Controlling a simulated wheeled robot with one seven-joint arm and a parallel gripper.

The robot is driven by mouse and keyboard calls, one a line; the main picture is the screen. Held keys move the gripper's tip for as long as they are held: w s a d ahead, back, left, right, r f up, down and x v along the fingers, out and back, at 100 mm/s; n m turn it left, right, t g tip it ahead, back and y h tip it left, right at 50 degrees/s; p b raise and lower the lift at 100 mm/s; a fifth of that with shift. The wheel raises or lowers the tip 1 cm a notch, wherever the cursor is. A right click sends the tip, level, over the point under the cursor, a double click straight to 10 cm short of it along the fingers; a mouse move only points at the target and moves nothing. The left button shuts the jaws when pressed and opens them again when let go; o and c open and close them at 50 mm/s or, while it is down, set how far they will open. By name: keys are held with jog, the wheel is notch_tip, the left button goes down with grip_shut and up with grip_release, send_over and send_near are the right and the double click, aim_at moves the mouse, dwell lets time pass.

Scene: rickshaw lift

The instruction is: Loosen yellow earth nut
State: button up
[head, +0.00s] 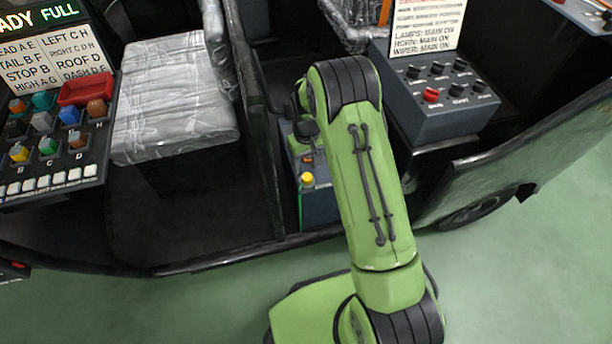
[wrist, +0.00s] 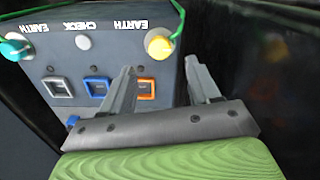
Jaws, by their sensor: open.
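The yellow earth nut (wrist: 159,46) is a round knob on the sloping panel of a dark grey box (wrist: 70,62), beside an upside-down EARTH label. A green wire runs to it. In the wrist view my gripper (wrist: 159,66) is open, with nothing between its fingers. The nut lies just beyond the fingertips, roughly in line with the gap; I cannot tell the exact distance. In the head view the yellow nut (head: 307,179) shows low on the box, to the left of my green arm. The gripper there is mostly hidden by my arm.
The box also carries a teal nut (wrist: 15,47), a white button (wrist: 83,42) and grey, blue and orange framed sockets. A dark wall (wrist: 275,60) stands close on the right. A wrapped seat (head: 175,95) and a switch box (head: 440,95) flank my arm.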

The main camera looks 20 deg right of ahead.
aim_at(307, 177)
notch_tip(307, 177, down, 7)
jog(key=shift+r+b, duration=0.15)
jog(key=shift+b, duration=0.75)
jog(key=c, duration=1)
jog(key=shift+c, duration=0.2)
